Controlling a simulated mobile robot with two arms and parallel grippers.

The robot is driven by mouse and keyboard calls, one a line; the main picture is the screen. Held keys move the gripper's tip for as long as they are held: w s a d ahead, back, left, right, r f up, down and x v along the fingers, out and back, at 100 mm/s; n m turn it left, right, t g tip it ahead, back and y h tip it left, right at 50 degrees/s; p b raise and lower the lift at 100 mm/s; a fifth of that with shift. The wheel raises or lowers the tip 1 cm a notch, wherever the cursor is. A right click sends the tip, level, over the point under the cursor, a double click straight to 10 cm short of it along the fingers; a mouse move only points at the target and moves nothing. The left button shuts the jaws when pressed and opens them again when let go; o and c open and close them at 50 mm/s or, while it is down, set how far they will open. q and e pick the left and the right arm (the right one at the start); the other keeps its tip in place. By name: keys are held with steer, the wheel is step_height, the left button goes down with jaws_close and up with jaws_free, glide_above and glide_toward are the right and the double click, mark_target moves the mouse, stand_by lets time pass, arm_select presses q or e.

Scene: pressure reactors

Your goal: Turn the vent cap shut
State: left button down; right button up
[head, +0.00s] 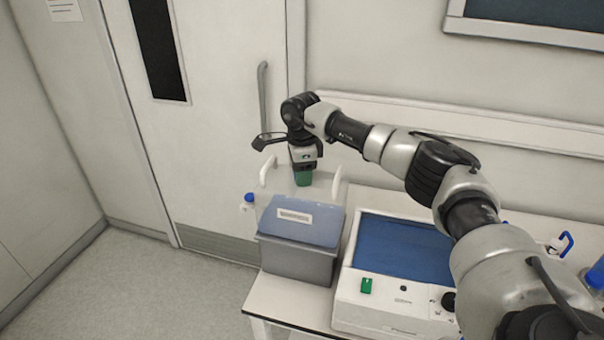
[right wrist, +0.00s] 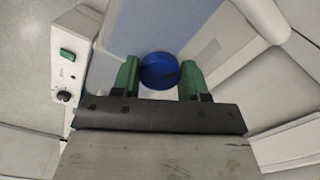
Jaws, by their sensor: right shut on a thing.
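The vent cap, a round blue cap (right wrist: 159,70), sits between the two green fingers of my right gripper (right wrist: 160,82) in the right wrist view. The fingers touch it on both sides, so the gripper is shut on it. In the head view my right gripper (head: 303,178) points straight down over the back of a tank (head: 295,262) with a pale translucent top part and a white label. There the gripper hides the cap. My left gripper is not in view.
A white instrument (head: 385,312) with a blue top panel, a green switch and a black knob stands right of the tank on the white bench. A small blue knob (head: 249,198) is at the tank's left. A door with a handle (head: 263,95) is behind.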

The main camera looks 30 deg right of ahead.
steer(key=m, duration=0.5)
steer(key=shift+m, duration=0.3)
steer(key=m, duration=0.4)
steer(key=shift+w+r+m, duration=0.1)
steer(key=shift+m, duration=0.6)
steer(key=o, duration=0.9)
steer(key=shift+o, duration=0.2)
step_height(320, 180, up, 11)
steer(key=b, duration=0.3)
